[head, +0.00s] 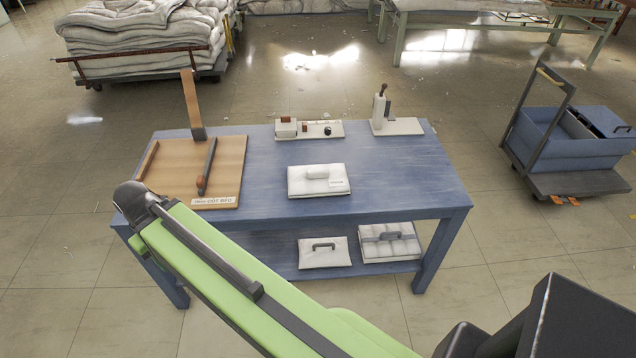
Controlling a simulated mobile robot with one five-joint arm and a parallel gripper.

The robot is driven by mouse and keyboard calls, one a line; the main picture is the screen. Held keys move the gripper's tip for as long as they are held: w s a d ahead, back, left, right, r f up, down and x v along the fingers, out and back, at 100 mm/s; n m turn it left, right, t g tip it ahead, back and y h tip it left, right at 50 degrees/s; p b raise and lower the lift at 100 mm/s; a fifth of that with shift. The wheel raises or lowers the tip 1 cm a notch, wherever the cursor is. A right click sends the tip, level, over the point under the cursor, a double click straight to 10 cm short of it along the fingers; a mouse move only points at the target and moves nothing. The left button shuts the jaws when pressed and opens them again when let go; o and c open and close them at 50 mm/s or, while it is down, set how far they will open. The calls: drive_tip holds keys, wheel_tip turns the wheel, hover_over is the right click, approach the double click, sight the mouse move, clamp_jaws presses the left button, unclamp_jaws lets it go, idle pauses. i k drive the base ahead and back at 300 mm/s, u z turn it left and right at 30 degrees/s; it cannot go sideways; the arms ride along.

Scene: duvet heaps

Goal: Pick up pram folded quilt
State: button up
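A small white folded quilt (305,187) lies flat near the middle of the blue table, with a rolled white piece on top and a small label at its right. The label is too small to read, so I cannot tell if it says pram. Two more white folded pieces with grey handles lie on the table's lower shelf, a flatter one (312,257) at the left and a thicker one (400,248) at the right. My green arm crosses the lower left in front of the table. No gripper fingers show.
The blue table (400,190) also holds a wooden board (228,165) with a label and strips, a white tray (330,131) of small items and a white stand (400,127). A blue cart (560,140) stands right; stacked duvets (140,35) stand back left. Tiled floor is open between.

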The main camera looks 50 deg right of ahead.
sight(322, 180)
drive_tip(key=z, duration=0.25)
drive_tip(key=i, duration=1)
drive_tip(key=u, duration=0.3)
